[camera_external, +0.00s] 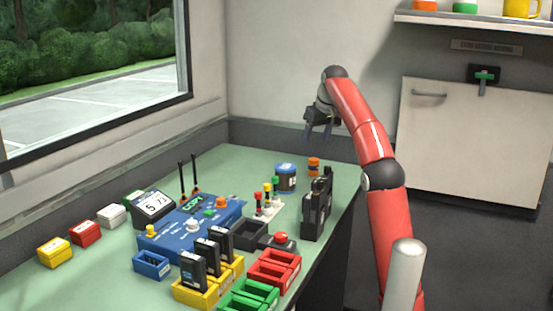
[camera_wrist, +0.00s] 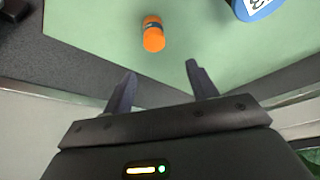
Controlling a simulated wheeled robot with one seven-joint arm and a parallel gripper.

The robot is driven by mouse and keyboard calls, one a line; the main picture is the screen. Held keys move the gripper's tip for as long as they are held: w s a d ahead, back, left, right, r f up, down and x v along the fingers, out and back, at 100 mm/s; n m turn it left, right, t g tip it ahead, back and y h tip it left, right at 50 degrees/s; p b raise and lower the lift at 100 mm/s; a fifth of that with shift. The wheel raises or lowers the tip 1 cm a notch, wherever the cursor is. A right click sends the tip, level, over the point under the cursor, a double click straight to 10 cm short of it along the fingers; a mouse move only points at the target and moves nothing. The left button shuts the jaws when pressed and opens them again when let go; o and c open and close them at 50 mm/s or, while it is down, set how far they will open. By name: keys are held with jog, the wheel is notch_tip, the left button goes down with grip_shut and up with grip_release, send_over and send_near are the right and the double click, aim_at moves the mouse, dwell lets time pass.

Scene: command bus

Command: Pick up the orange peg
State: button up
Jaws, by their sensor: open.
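The orange peg (camera_external: 314,165) stands on the green table near its far right edge, with a dark band around its middle. In the wrist view the orange peg (camera_wrist: 153,34) shows beyond the fingertips, roughly in line with the gap between them. My gripper (camera_external: 320,131) is above the table's far end, higher than the peg and apart from it. In the wrist view my gripper (camera_wrist: 160,70) has its two dark fingers spread with nothing between them.
A black radio charger (camera_external: 316,210) stands nearer. A small rack of coloured pegs (camera_external: 268,209) is to the left. The table around the peg is otherwise clear.

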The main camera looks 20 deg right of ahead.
aim_at(316, 159)
jog(key=shift+f, duration=2.25)
jog(key=b+x, duration=0.1)
jog(key=x, duration=0.6)
jog(key=shift+w+d+f, duration=0.1)
jog(key=shift+d, duration=0.15)
